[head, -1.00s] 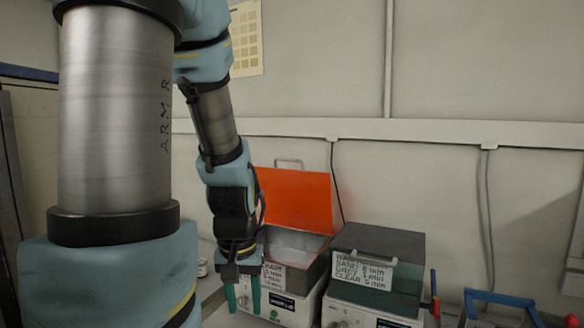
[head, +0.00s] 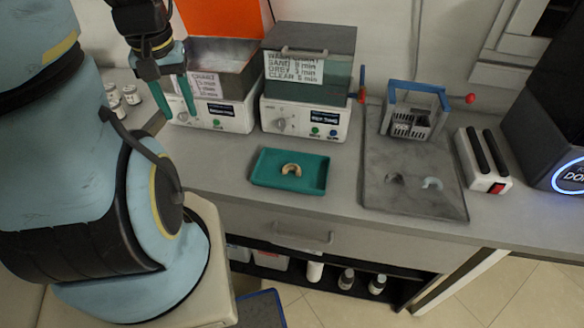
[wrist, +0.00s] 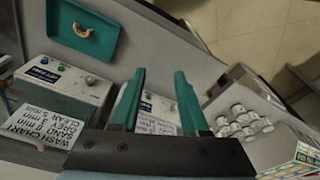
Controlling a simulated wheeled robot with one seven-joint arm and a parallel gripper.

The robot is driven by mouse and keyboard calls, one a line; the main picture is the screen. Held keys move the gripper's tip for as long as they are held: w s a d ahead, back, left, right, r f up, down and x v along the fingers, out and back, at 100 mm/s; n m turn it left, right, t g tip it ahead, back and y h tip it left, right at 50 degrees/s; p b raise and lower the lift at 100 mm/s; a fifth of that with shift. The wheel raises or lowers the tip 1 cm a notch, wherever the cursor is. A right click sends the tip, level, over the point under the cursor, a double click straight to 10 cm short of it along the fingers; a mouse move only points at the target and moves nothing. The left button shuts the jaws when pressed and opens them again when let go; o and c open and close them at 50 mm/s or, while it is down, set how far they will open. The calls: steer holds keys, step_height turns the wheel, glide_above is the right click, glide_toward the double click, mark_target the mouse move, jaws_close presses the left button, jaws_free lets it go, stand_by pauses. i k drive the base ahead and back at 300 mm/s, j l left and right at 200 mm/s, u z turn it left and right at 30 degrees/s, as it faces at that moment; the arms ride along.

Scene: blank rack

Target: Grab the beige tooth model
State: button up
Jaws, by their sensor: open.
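The beige tooth model (head: 291,169) is a small horseshoe-shaped arch. It lies in the teal tray (head: 262,181) near the front middle of the counter. In the wrist view the tooth model (wrist: 82,30) shows in the tray (wrist: 108,45) at the upper left. My gripper (head: 176,97) has teal fingers and hangs at the upper left, in front of the left machine. It is open and empty, well apart from the tray. The wrist view shows the gripper (wrist: 160,100) with its two fingers spread. Nothing hides the tooth model.
Two white-based machines (head: 213,114) (head: 305,119) stand behind the tray; the left has a raised orange lid (head: 222,16). A grey mat (head: 425,196) at right holds a blue-handled basket (head: 411,112) and two small arches. Jars (head: 131,94) stand left. Counter around the tray is bare.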

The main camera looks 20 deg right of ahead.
mark_target(294, 167)
steer(key=k+l, duration=0.15)
steer(key=l, duration=0.25)
steer(key=k+l, duration=0.2)
steer(key=l, duration=0.15)
steer(key=k+l, duration=0.15)
steer(key=l, duration=0.25)
